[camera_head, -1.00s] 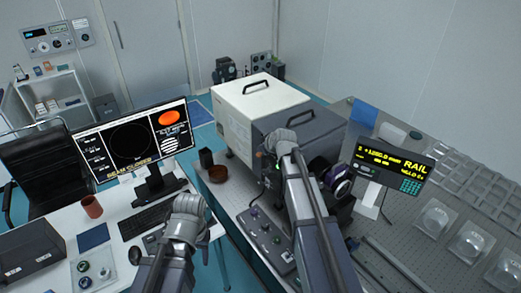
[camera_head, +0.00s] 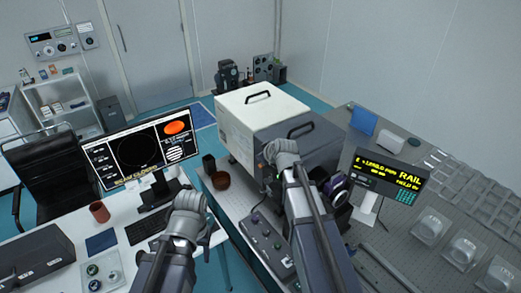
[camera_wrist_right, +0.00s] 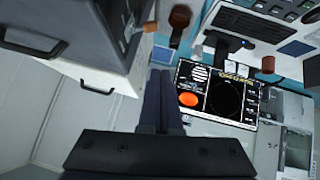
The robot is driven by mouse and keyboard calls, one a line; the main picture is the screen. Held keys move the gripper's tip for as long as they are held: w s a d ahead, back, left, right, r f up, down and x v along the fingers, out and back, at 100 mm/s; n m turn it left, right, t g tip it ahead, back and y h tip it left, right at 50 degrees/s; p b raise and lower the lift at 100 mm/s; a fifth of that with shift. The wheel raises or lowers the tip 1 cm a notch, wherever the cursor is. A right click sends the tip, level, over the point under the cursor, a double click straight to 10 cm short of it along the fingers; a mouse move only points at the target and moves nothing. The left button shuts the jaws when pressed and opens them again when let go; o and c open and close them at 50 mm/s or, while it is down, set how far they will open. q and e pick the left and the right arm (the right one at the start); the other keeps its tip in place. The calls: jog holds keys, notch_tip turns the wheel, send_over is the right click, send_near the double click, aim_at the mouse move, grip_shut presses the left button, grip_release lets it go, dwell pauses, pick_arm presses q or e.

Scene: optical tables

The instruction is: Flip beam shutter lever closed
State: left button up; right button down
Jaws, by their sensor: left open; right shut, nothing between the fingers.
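The beam shutter lever cannot be made out for sure. A small orange-tan part (camera_wrist_right: 133,26) shows by the lower edge of the grey housing in the right wrist view and may be it. The monitor (camera_head: 145,150) carries a yellow line that seems to read BEAM CLOSED; it also shows upside down in the right wrist view (camera_wrist_right: 222,95). My right gripper (camera_wrist_right: 161,78) is shut and empty, apart from the housing and the orange-tan part. In the head view it is hidden. My left gripper (camera_head: 207,240) is open near the desk's right edge, partly hidden by its arm.
A white-and-grey housing (camera_head: 262,112) with black handles stands on the optical table. A control box (camera_head: 262,238) lies in front. A RAIL display (camera_head: 390,176) and glass domes stand right.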

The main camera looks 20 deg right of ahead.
pick_arm(q)
notch_tip(320, 180, up, 2)
jog(key=shift+r+p, duration=0.1)
jog(key=shift+p, duration=0.55)
pick_arm(e)
jog(key=s+r, duration=0.2)
jog(key=s, duration=0.1)
jog(key=shift+a+r, duration=0.1)
jog(key=shift+a, duration=0.1)
jog(key=s+a+f+g+b, duration=0.2)
jog(key=s+a+f+b, duration=0.35)
jog(key=f, duration=0.25)
jog(key=s+a+f+g+b, duration=0.2)
jog(key=s+a+f+b, duration=0.2)
jog(key=f+b, duration=0.3)
pick_arm(q)
notch_tip(320, 180, down, 24)
jog(key=b, duration=1.2)
jog(key=shift+f, duration=0.25)
pick_arm(e)
jog(key=s+a+f+m+g+h, duration=0.1)
jog(key=s+a+f+g, duration=0.4)
jog(key=s+f, duration=1.1)
jog(key=shift+s+h, duration=0.25)
jog(key=shift+h, duration=0.65)
jog(key=c, duration=1.5)
grip_release()
